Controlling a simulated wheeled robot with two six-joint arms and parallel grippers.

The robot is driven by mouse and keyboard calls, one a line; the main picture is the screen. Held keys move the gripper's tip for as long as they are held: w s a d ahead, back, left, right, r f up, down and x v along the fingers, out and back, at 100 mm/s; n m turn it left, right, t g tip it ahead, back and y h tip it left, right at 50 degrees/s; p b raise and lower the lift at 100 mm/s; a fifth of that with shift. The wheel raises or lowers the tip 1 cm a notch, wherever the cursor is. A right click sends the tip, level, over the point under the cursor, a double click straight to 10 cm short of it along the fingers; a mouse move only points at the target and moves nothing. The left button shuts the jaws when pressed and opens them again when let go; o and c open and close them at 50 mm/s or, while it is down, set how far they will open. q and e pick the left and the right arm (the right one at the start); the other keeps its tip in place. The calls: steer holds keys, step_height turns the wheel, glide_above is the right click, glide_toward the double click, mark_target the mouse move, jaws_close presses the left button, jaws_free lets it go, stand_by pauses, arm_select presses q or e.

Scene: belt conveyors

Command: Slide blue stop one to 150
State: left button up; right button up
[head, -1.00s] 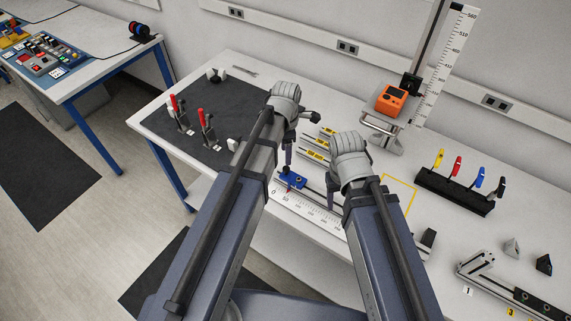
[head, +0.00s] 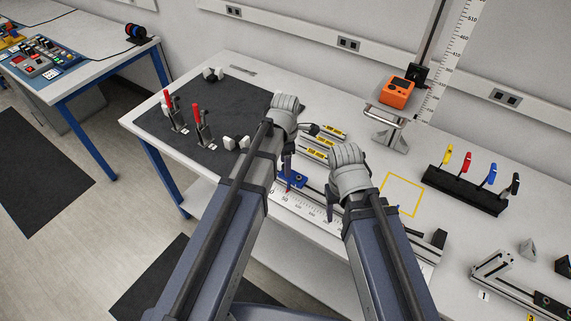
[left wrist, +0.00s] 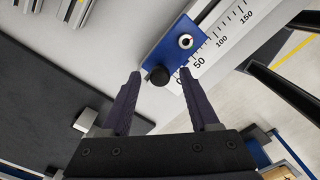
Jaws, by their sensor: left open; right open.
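The blue stop (head: 292,179) sits on its rail beside a white ruler scale (head: 300,208), near the low end by the 50 mark. In the left wrist view the stop (left wrist: 186,42) is a blue plate with a silver screw and a black knob (left wrist: 159,76). The scale (left wrist: 232,28) shows 50, 100 and 150 there. My left gripper (head: 286,172) is at the stop; in the wrist view its open fingers (left wrist: 160,74) stand on either side of the knob, with gaps visible. My right gripper (head: 331,208) is open and empty over the scale, farther right.
Several yellow-labelled rails (head: 322,142) lie behind the stop. Red-handled clamps (head: 202,125) stand on the dark mat at left. An orange device (head: 397,92) sits on a stand at back. A black holder (head: 465,190) with coloured tools stands right, past a clear yellow-outlined square (head: 402,194).

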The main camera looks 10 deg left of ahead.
arm_select(q)
jaws_close()
stand_by(0.3)
stand_by(1.0)
